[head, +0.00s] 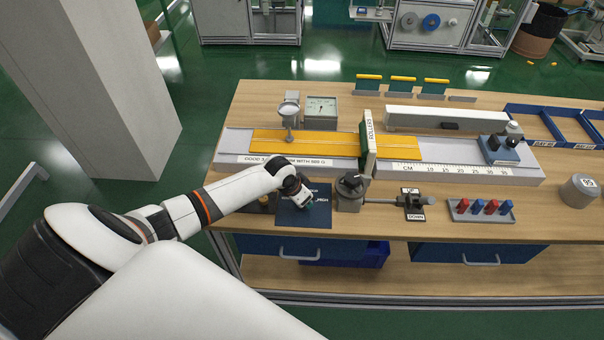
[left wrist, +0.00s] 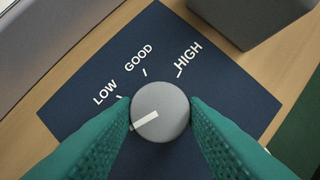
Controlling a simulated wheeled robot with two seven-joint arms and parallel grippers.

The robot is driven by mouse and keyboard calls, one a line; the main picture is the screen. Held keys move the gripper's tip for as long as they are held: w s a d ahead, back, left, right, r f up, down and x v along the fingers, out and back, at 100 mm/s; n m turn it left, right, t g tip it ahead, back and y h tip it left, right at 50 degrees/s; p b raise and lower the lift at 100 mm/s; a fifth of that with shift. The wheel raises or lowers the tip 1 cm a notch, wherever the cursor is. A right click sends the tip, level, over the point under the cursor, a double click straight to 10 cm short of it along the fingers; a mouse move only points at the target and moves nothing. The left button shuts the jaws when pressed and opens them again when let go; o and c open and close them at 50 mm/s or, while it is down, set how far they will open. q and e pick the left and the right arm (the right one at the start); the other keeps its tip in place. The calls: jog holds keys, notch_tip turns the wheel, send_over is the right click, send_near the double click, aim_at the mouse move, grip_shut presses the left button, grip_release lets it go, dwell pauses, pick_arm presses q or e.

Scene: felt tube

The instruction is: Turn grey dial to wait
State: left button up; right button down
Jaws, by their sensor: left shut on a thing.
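The grey dial (left wrist: 165,100) is round with a white pointer line and sits on a dark blue plate (left wrist: 75,130). The plate reads LOW, GOOD and HIGH, each with a tick; I see no WAIT label. The pointer aims to the lower left, a little below the LOW tick. My left gripper (left wrist: 160,112) has its green fingers shut on the dial, one on each side. In the head view the left gripper (head: 307,204) is over the plate (head: 303,219) and mostly hides the dial. My right gripper is not in view.
A grey block with a dark knob (head: 350,186) stands just right of the plate. Further right are an UP/DOWN lever plate (head: 413,204) and a tray (head: 460,216) of red and blue pegs. A long white bed with a yellow strip (head: 300,143) lies behind.

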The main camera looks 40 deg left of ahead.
pick_arm(q)
jog(key=shift+n, duration=0.3)
jog(key=o, duration=1)
jog(key=shift+c, duration=0.2)
jog(key=v, duration=1.2)
jog(key=shift+b, duration=0.35)
jog(key=shift+d, duration=0.1)
